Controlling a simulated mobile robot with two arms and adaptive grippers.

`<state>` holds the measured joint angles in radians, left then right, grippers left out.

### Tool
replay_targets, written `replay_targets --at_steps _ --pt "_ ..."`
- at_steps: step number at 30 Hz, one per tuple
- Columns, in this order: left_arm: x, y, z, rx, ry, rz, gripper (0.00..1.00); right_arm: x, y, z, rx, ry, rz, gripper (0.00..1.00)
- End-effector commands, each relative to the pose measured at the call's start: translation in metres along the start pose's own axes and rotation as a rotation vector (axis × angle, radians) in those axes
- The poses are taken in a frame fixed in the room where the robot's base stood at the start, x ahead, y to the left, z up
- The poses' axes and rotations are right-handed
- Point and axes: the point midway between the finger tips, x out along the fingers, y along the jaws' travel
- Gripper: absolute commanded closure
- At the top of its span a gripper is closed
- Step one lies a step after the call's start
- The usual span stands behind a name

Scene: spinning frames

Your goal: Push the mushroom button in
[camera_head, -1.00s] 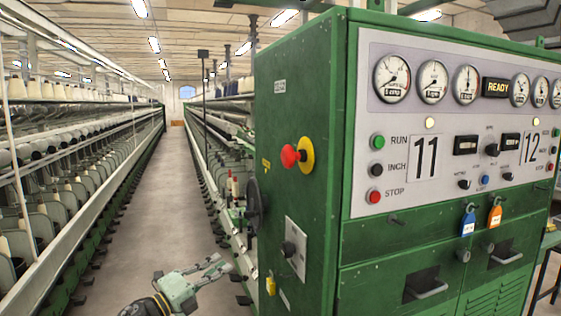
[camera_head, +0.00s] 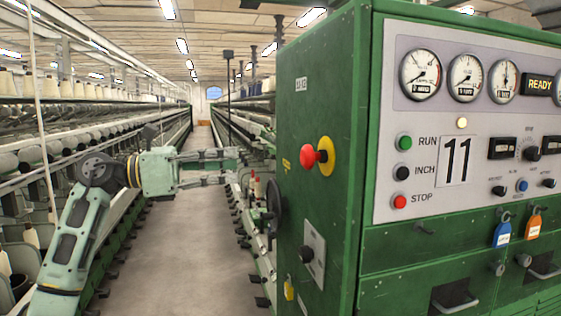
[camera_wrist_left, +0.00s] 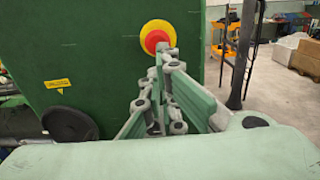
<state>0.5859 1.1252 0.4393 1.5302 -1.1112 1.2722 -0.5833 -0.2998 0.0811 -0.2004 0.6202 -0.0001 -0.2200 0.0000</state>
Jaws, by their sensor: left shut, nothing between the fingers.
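The red mushroom button (camera_head: 315,155) with its yellow backing plate (camera_head: 328,156) sticks out from the left side of the green cabinet (camera_head: 318,105). My left gripper (camera_head: 236,158) is shut and empty. In the head view it points right, level with the button, with a gap between the fingertips and the red cap. In the left wrist view the button (camera_wrist_left: 155,40) shows just above the fingertips (camera_wrist_left: 166,50), which overlap its lower edge in the picture. My right gripper does not show.
A black handwheel (camera_head: 272,213) and a grey switch plate (camera_head: 314,253) are on the same cabinet side, below the button. The front panel has gauges, small buttons and hanging tags. A clear aisle floor (camera_head: 190,250) runs between the spinning frames.

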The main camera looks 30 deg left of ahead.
Motion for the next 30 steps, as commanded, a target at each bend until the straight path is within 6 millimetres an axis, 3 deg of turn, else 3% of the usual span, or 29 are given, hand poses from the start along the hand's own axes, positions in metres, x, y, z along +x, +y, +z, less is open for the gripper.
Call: replay_targets --at_steps 5,18,24,30 --pt "0.018 0.000 0.004 -0.002 -0.001 -0.002 1.00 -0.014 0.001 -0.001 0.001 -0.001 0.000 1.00" --pt "0.109 -0.001 0.007 -0.003 -0.004 -0.003 1.00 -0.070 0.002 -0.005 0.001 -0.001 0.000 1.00" --pt "0.132 0.000 0.004 -0.004 -0.002 -0.002 1.00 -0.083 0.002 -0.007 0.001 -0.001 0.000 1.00" --pt "0.139 0.000 0.001 -0.002 -0.002 -0.001 1.00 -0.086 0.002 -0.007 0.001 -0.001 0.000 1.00"
